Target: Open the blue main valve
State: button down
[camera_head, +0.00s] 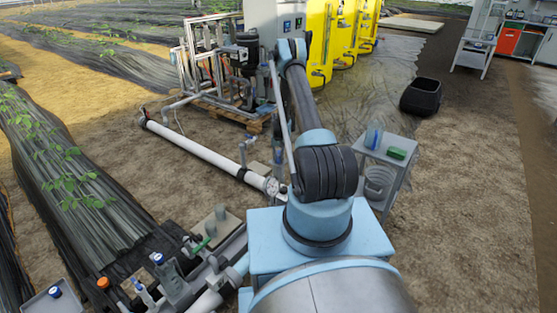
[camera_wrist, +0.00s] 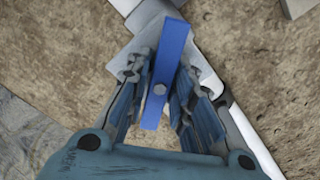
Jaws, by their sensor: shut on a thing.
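The blue main valve's flat lever handle (camera_wrist: 174,48) shows in the wrist view, with a round bolt head near its middle. It lies at an angle across the light grey pipe and fitting (camera_wrist: 148,14) beneath it. My gripper (camera_wrist: 162,75) has one finger on each side of the handle and is shut on it. The far end of the handle sticks out past the fingertips. The fingers partly hide the valve body. In the head view I cannot make out the gripper or this handle; my arm blocks part of that view.
In the head view a long white pipe (camera_head: 205,152) runs over bare soil towards a pump skid (camera_head: 215,62). A small grey cart (camera_head: 398,143) stands right of my arm. Pipework with small coloured-top fittings (camera_head: 172,278) lies at lower left. Open soil (camera_head: 470,220) lies at right.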

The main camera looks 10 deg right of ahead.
jog(key=n, duration=0.6)
jog(key=shift+f, duration=0.1)
jog(key=n, duration=0.6)
jog(key=c, duration=1.3)
grip_release()
jog(key=shift+f, duration=0.1)
jog(key=shift+r, duration=5.1)
